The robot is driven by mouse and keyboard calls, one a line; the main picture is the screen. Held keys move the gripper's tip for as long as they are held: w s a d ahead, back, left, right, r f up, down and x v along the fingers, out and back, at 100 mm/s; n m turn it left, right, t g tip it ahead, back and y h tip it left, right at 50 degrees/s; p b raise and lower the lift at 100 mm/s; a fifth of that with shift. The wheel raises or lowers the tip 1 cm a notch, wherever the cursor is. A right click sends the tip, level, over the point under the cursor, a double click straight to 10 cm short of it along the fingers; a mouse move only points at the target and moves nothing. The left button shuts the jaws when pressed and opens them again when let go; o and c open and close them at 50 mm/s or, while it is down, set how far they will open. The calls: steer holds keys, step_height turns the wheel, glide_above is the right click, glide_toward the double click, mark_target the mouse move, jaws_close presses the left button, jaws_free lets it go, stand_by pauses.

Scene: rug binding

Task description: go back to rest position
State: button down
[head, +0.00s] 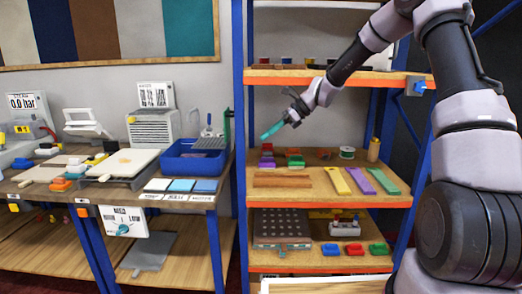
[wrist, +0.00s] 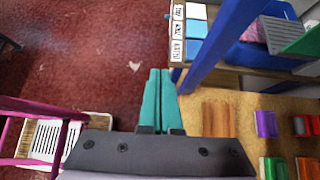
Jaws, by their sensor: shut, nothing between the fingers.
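My gripper (head: 272,131) has teal fingers and hangs in the air in front of the blue-framed shelf in the head view, above the middle shelf board. In the wrist view the two teal fingers of my gripper (wrist: 160,100) lie side by side, closed, with nothing between them. The arm reaches in from the right side of the head view. No object touches the fingers.
The middle shelf (head: 318,201) holds a brown block (head: 282,180), yellow, purple and green strips, and small coloured pieces. A blue bin (head: 192,157) stands on the workbench to the left. Red floor (wrist: 80,60) lies open below.

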steer(key=s+d+r+n+t+h, duration=0.2)
steer(key=s+d+r+n, duration=0.2)
steer(key=s+d, duration=0.3)
steer(key=s+d+r+n+t+h, duration=0.3)
steer(key=s+d+r+n, duration=0.2)
steer(key=s, duration=0.8)
steer(key=s+d+r+n+t+h, duration=0.2)
steer(key=s+d+r+n, duration=0.3)
steer(key=s+d+r, duration=0.3)
steer(key=s+d+h, duration=0.1)
steer(key=s+d, duration=0.1)
steer(key=shift+s+d, duration=0.15)
steer(key=shift+d, duration=0.15)
